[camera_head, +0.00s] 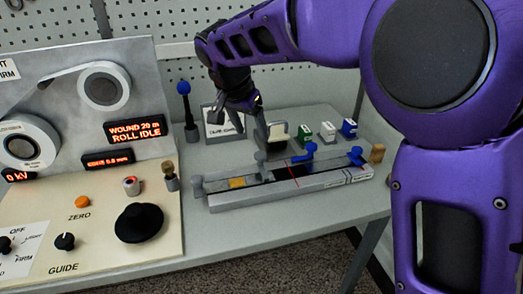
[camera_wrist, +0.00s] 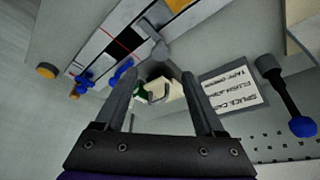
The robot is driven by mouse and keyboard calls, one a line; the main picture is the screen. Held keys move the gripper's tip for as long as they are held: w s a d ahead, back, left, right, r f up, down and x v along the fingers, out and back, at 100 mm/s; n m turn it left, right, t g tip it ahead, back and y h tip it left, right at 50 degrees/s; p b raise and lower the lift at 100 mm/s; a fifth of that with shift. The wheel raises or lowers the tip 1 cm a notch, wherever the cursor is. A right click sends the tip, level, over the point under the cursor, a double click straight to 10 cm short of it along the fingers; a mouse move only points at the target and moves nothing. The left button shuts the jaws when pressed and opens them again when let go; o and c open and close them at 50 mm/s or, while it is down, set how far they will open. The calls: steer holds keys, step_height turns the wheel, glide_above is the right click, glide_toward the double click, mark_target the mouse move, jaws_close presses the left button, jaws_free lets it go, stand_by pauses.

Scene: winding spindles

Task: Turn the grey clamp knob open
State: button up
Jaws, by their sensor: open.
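A low grey splicing bar (camera_head: 330,183) lies on the table in the head view. A grey upright clamp piece with a rounded top (camera_head: 262,163) stands on the bar. In the wrist view, a grey arm with a round knob (camera_wrist: 158,48) sits beside the bar, just beyond the fingers; it looks like the same piece. Blue levers (camera_head: 305,151) sit further right on the bar. My gripper (camera_head: 240,116) hangs above and behind the bar. In the wrist view its fingers (camera_wrist: 161,78) are apart and empty, pointing towards the grey knob without visible contact.
A cream block in a grey holder (camera_head: 278,131) stands close to my gripper. A printed card (camera_head: 222,124) and a blue-topped lever (camera_head: 184,100) stand left of it. Green, white and blue small boxes (camera_head: 327,131) stand right. A control panel (camera_head: 100,220) fills the left.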

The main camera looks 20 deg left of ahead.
mark_target(260, 154)
steer(key=b+x, duration=0.1)
steer(key=x, duration=0.8)
steer(key=shift+w+f, duration=0.25)
steer(key=shift+f, duration=0.05)
steer(key=shift+c, duration=0.3)
jaws_close()
